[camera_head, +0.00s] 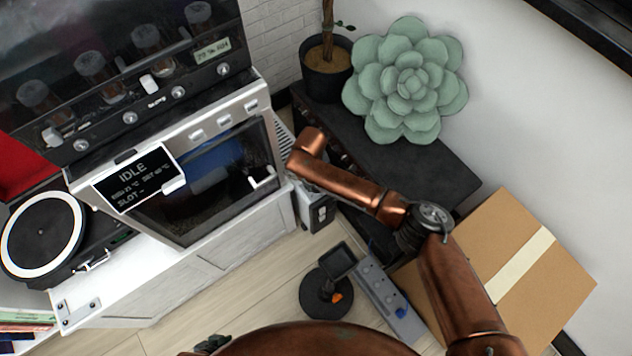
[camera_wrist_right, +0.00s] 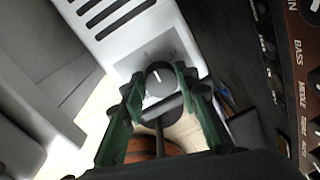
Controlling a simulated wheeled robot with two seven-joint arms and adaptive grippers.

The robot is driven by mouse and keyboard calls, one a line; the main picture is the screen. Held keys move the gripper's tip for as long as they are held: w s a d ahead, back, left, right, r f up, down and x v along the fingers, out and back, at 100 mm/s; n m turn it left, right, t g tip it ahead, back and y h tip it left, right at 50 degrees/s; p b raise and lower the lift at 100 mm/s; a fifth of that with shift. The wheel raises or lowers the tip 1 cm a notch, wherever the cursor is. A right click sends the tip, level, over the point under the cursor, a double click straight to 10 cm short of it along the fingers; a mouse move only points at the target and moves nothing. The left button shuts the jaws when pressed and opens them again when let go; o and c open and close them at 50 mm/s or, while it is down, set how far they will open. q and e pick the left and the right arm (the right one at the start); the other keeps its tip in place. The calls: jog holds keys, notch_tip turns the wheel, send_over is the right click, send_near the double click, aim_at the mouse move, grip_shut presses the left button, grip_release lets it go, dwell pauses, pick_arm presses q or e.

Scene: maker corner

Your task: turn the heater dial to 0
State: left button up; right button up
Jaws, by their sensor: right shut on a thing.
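The heater (camera_wrist_right: 132,42) is a white box with dark vent slots in the right wrist view. Part of it shows in the head view (camera_head: 285,143), beside the oven and partly behind my right arm. Its dial (camera_wrist_right: 160,84) is a dark round knob with a white pointer line directed roughly up in the picture. The small marks around it are too faint to read. My right gripper (camera_wrist_right: 160,92) has its green fingers on either side of the dial and is shut on it. In the head view my right forearm hides this gripper. I do not see my left gripper.
A black amplifier (camera_wrist_right: 285,90) with knobs stands close to the right of the dial. The oven (camera_head: 205,185) with an IDLE display stands left of the heater. A cardboard box (camera_head: 500,275), a potted plant (camera_head: 325,80) and a green succulent-shaped cushion (camera_head: 405,85) are on the right.

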jog(key=shift+n, duration=0.5)
jog(key=o, duration=1.2)
jog(key=shift+c, duration=0.2)
notch_tip(320, 180, up, 12)
jog(key=shift+s+a, duration=0.15)
jog(key=shift+a, duration=0.2)
